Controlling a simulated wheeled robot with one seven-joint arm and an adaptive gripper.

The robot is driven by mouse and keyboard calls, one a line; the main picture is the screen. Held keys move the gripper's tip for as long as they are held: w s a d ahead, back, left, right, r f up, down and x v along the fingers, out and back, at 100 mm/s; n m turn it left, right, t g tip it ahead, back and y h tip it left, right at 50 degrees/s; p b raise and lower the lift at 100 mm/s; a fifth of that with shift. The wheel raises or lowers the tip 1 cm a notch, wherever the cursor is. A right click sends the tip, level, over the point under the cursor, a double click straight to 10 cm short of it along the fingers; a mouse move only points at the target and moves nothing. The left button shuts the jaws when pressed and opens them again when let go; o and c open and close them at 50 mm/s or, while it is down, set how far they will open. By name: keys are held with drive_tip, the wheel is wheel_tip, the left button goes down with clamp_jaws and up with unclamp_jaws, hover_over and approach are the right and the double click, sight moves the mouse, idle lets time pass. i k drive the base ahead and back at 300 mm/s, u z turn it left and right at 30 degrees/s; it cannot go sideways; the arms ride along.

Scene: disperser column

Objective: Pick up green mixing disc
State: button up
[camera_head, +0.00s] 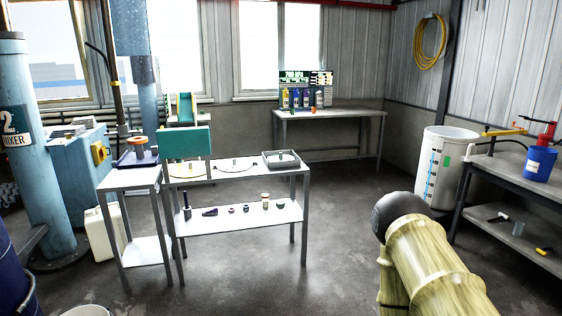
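No green disc can be made out for certain at this distance. A small dark greenish round piece (281,204) lies at the right end of the lower shelf (240,218) of the metal table in the middle. A shallow grey tray (298,165) on the table top holds something small with a green tip, too small to identify. Part of my arm, in a yellowish cover, fills the lower right. My gripper is not in view.
Several small parts line the lower shelf. A teal panel (184,143) stands on the table top (222,176). A side stand (130,179) adjoins it at left. A white drum (441,172) and workbench (500,172) are at right. Floor before the table is clear.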

sight(280, 157)
drive_tip(key=u, duration=0.2)
drive_tip(key=i, duration=0.75)
drive_tip(key=u, duration=0.4)
drive_tip(key=i, duration=1.65)
drive_tip(key=z, duration=0.35)
drive_tip(key=i, duration=1.45)
drive_tip(key=z, duration=0.45)
